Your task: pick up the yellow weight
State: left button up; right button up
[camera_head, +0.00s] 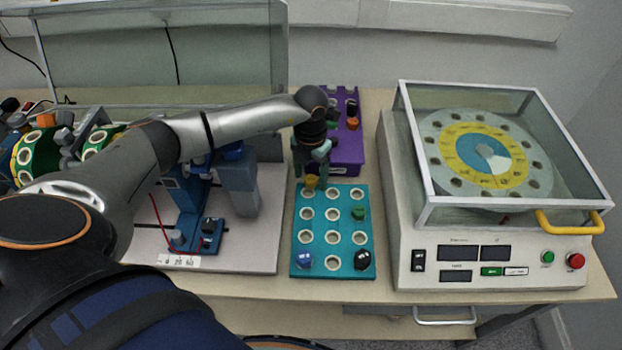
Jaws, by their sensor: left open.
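The yellow weight (311,182) stands at the back left of the teal tray (345,237), partly covered by my left gripper. My left gripper (311,172) comes down from above, its fingers open right over or around the weight. I cannot tell whether the fingers touch it. The tray also holds a green weight (358,213), a blue weight (305,259) and a black weight (362,260). Its other visible holes are empty. My right gripper is not in view.
A purple rack (347,146) with several pieces stands just behind the tray. A machine (405,255) with a clear cover and yellow handle (570,222) stands at the right. A blue stand (238,185) on a white base is at the left. A glass case (110,50) is behind.

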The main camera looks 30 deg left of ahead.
pick_arm(q)
jog(key=shift+f, duration=0.3)
jog(key=shift+c, duration=0.4)
grip_shut()
